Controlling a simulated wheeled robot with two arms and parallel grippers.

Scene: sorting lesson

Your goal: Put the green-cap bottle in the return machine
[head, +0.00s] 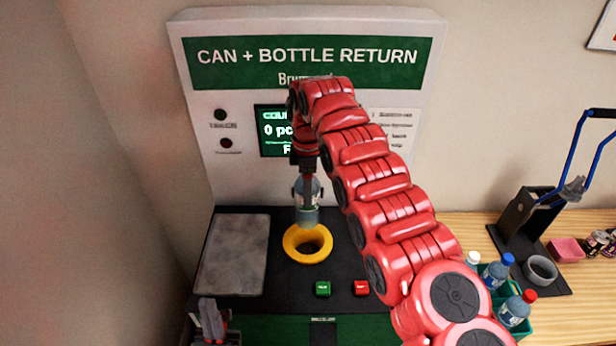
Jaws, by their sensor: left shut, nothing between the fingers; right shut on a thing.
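The return machine (215,150) stands against the wall, with a yellow-rimmed round opening (290,246) in its dark shelf. My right gripper (308,180) is shut on a clear bottle (307,194) and holds it above this opening, near its back edge. The bottle looks roughly upright and has a grey-green lower part. Its cap is hidden by my gripper, so I cannot see the cap's colour. My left gripper (210,325) is shut and empty at the bottom left, in front of the shelf.
A green button (322,288) and a red button (361,287) sit in front of the opening. A grey plate (233,255) lies left of it. At right, a green crate (520,333) holds bottles with white, blue and red caps, near a blue-handled press (530,210) and a grey cup (541,269).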

